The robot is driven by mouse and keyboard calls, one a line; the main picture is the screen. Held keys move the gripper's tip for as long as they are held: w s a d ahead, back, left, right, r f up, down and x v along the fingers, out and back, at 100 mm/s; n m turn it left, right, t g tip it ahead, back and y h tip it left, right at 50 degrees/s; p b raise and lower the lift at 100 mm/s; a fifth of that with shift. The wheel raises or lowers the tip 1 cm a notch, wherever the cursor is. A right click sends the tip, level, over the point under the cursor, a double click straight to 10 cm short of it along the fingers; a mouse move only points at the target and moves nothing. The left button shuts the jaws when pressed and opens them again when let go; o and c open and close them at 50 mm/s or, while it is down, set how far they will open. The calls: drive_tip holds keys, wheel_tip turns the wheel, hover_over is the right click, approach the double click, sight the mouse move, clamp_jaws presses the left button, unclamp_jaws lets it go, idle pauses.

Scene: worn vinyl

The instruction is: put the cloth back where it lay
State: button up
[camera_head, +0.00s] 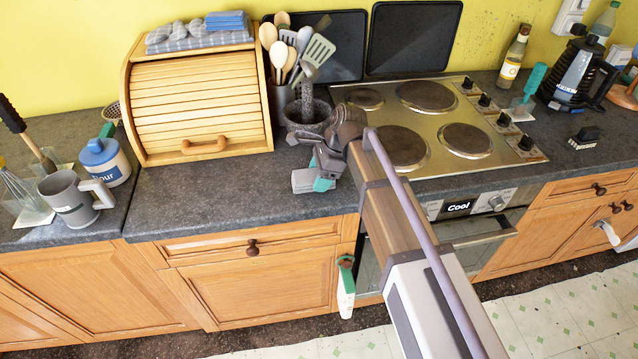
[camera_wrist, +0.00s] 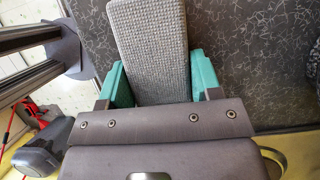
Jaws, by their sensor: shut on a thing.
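A grey, woven-looking folded cloth (camera_wrist: 148,50) is between the teal fingers of my gripper (camera_wrist: 161,82) in the wrist view. My gripper is shut on it. In the head view my gripper (camera_head: 320,177) is over the counter, left of the hob, and the light grey cloth (camera_head: 302,181) sticks out to its left. I cannot tell whether the cloth touches the counter.
A wooden bread bin (camera_head: 200,100) stands left of my gripper, with folded cloths (camera_head: 225,21) on top. A crock of utensils (camera_head: 283,98) and a dark mortar (camera_head: 307,115) stand behind. The hob (camera_head: 440,125) is to the right. The counter (camera_head: 215,195) before the bin is clear.

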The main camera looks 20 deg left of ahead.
drive_tip(key=shift+f, duration=0.1)
drive_tip(key=o, duration=0.8)
drive_tip(key=p+v, duration=1.1)
drive_tip(key=v, duration=0.1)
drive_tip(key=shift+r, duration=0.3)
